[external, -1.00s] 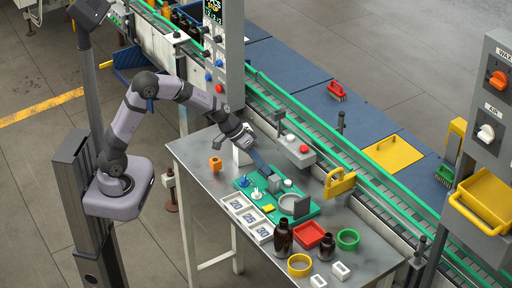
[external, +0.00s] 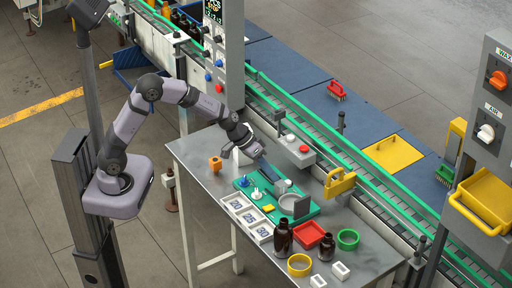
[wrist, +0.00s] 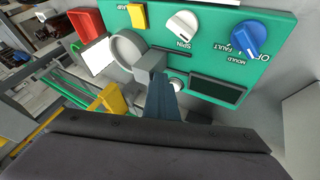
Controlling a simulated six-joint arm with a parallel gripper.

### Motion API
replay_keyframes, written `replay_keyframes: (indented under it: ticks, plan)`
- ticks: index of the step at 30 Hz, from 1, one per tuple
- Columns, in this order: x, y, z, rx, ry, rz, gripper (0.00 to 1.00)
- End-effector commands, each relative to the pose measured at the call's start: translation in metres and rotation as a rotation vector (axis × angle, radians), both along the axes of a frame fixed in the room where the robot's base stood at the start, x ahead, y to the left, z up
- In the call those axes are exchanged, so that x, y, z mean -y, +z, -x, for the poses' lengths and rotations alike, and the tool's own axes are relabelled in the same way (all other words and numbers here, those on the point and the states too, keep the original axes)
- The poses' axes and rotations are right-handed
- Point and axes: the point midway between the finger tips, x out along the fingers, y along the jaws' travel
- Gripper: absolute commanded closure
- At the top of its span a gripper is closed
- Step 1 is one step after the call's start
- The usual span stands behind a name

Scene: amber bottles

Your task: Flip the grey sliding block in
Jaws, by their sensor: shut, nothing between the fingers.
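The green panel (external: 312,211) lies on the metal table. The grey block (external: 280,187) sits on it beside the round grey dish (external: 287,203). In the wrist view the grey block (wrist: 150,60) stands between the dish (wrist: 127,48) and the dark rectangular window (wrist: 217,91). My gripper (external: 271,179) is shut and empty, pointing down over the panel close to the block. In the wrist view its blue-grey fingers (wrist: 160,88) partly cover the block's near side. I cannot tell whether they touch it.
A white knob (wrist: 183,24) and blue knob (wrist: 248,38) rise from the panel. Number tiles (external: 249,218), brown bottles (external: 283,240) and a red tray (external: 308,235) stand nearer. A yellow-handled item (external: 340,183) and the conveyor (external: 345,160) are on the right.

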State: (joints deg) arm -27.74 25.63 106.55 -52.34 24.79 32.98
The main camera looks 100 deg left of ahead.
Motion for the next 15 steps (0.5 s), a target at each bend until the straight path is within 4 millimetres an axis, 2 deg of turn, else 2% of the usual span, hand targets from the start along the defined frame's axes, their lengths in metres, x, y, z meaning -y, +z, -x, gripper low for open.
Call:
replay_keyframes:
  ticks: [9,15]
  plan:
    - [0.0032,0.0008,-0.0011,0.001,-0.005,0.006,1.0]
    - [-0.0044,-0.001,0.0059,0.003,-0.004,0.005,1.0]
